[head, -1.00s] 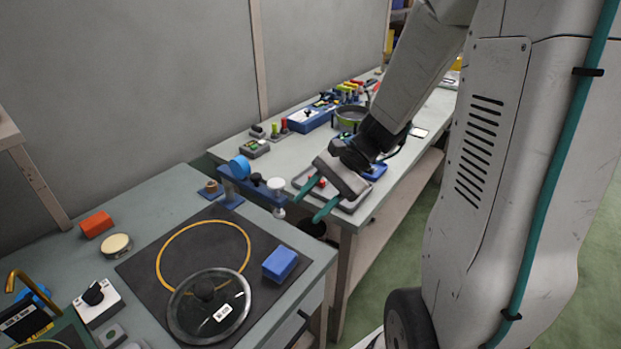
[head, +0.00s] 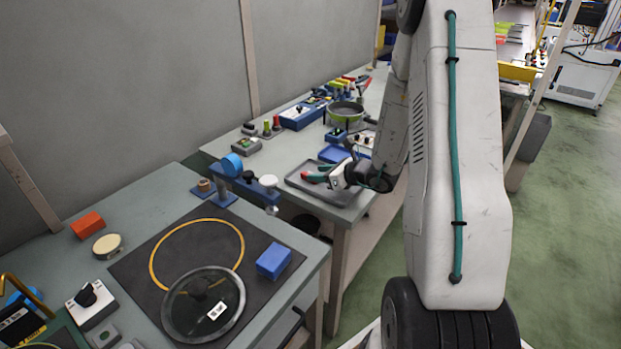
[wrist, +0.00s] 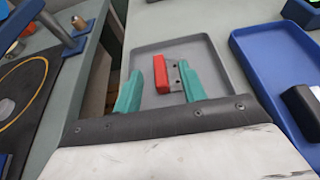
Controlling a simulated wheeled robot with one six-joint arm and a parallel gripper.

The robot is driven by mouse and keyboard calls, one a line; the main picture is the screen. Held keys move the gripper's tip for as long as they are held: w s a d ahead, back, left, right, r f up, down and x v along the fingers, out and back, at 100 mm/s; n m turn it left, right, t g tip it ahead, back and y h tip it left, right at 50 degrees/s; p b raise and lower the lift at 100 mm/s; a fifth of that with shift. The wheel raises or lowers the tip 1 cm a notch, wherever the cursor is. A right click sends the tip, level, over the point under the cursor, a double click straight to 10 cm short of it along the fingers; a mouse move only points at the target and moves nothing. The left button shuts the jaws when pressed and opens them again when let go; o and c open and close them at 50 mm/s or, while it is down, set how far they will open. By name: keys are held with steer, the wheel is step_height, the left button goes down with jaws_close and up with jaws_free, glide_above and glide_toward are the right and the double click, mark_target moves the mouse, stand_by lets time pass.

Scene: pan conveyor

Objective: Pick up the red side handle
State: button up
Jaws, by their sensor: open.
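The red side handle (wrist: 169,76) lies in a shallow grey tray (wrist: 209,49) in the wrist view, with a small grey metal bracket along its right side. My gripper (wrist: 174,80) is open, with one teal finger left of the handle and one right of it, by the bracket. I cannot tell whether either finger touches it. In the head view, my gripper (head: 321,174) is low over the grey tray (head: 345,198) on the far table, and a red bit of the handle (head: 313,178) shows by the fingers.
A blue tray (wrist: 262,80) with a dark object in it lies right of the grey tray. A blue clamp arm (head: 250,187) reaches out from the near table toward it.

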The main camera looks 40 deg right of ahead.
steer(key=x, duration=0.4)
steer(key=shift+f, duration=0.2)
jaws_close()
steer(key=shift+r, duration=0.1)
